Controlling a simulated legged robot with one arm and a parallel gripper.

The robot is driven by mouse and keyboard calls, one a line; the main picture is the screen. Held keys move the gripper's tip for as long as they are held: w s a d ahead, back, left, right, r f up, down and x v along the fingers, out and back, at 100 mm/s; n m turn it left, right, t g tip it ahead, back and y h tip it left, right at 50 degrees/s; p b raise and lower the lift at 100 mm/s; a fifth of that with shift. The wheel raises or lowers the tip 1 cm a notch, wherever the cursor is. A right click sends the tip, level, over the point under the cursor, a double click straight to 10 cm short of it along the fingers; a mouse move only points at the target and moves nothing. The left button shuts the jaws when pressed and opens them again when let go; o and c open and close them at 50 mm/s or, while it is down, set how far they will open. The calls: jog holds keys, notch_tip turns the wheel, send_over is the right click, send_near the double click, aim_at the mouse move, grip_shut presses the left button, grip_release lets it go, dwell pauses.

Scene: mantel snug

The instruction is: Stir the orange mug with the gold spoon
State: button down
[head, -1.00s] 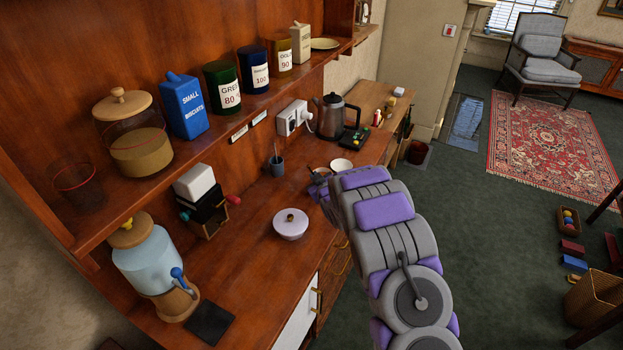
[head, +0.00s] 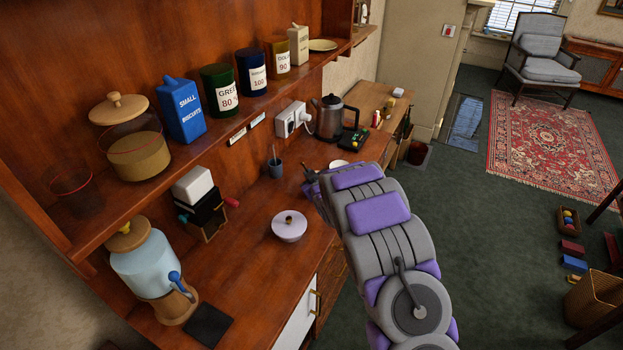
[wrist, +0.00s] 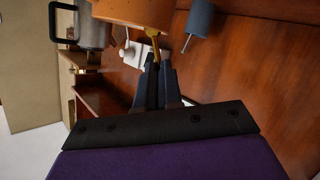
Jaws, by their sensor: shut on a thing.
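My gripper (wrist: 158,85) is shut on the gold spoon (wrist: 154,43), which stands out beyond the fingertips in the wrist view. The orange mug (wrist: 130,10) is at the top edge of that view, partly cut off. The spoon's far end overlaps the mug's edge; I cannot tell whether it is inside the mug.
A blue cup (head: 276,168) with a utensil in it stands left of my gripper on the wooden counter (head: 255,235). A kettle (head: 330,118) stands behind.

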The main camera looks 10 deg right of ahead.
jog(key=shift+s+a+r+p, duration=0.15)
jog(key=shift+a+r, duration=0.2)
jog(key=shift+r, duration=0.5)
jog(key=shift+s+a+r+p, duration=0.2)
jog(key=shift+a+r, duration=0.1)
jog(key=shift+r, duration=0.6)
jog(key=shift+s+a+r+p, duration=0.15)
jog(key=shift+a+r, duration=0.2)
jog(key=shift+r, duration=0.5)
notch_tip(320, 180, up, 5)
jog(key=p, duration=0.2)
send_over(303, 164)
jog(key=s, duration=0.2)
jog(key=shift+w+d, duration=0.1)
jog(key=shift+w, duration=0.05)
jog(key=s+d+r+m+h, duration=0.1)
jog(key=s+d, duration=0.3)
jog(key=s, duration=1)
jog(key=shift+s+d+m+h, duration=0.15)
jog(key=shift+m+h, duration=0.35)
jog(key=shift+h, duration=0.3)
jog(key=shift+d, duration=0.1)
